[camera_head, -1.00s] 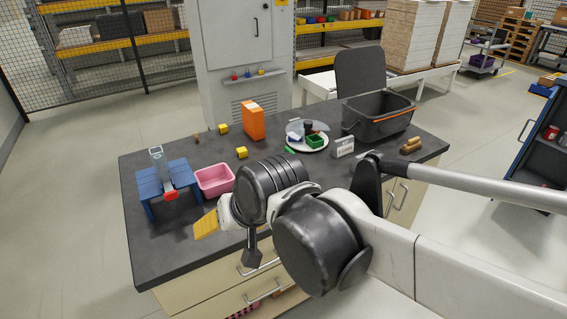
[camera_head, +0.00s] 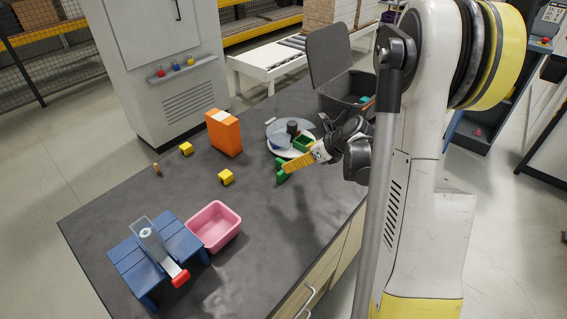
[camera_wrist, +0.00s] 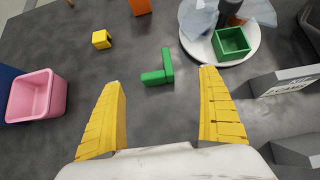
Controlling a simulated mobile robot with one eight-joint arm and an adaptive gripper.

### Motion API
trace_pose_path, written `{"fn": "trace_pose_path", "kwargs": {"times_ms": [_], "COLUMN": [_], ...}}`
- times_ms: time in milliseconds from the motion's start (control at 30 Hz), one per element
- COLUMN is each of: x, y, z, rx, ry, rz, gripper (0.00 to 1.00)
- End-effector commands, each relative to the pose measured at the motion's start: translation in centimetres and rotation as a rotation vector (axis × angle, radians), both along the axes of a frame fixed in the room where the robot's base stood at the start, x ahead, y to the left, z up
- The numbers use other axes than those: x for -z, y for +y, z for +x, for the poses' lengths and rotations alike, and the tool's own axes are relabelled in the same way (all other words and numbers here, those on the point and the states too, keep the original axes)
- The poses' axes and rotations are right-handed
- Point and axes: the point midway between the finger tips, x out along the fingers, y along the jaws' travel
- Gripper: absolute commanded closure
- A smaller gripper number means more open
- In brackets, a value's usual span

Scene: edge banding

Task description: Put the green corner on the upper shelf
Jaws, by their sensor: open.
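The green corner (camera_wrist: 160,70) is an L-shaped block lying on the dark table. It also shows in the head view (camera_head: 281,174), partly beside my gripper's fingers. My gripper (camera_wrist: 162,78) has yellow ribbed fingers, spread wide and empty. In the wrist view the corner appears just beyond and between the fingertips, apart from both. In the head view my gripper (camera_head: 291,167) is right of the corner, close to it. A dark blue shelf unit (camera_head: 490,133) stands at the right, largely hidden by my arm; which level is the upper shelf cannot be told.
A round white plate (camera_wrist: 258,48) with a green square box (camera_wrist: 231,43) lies beyond the corner. A yellow cube (camera_wrist: 101,39), pink bin (camera_wrist: 36,97), orange box (camera_head: 224,133), blue stand (camera_head: 172,252) and dark crate (camera_head: 345,88) share the table. Bare tabletop surrounds the corner.

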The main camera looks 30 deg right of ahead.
Motion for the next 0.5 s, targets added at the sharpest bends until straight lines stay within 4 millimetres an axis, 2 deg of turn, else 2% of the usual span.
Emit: {"fn": "trace_pose_path", "kwargs": {"times_ms": [300,500], "x": [3.6,5.0], "y": [1.3,2.0], "z": [3.1,4.0], "rx": [-0.004,-0.005], "ry": [0.000,0.001], "rz": [-0.002,-0.004], "gripper": [0.12,0.12]}}
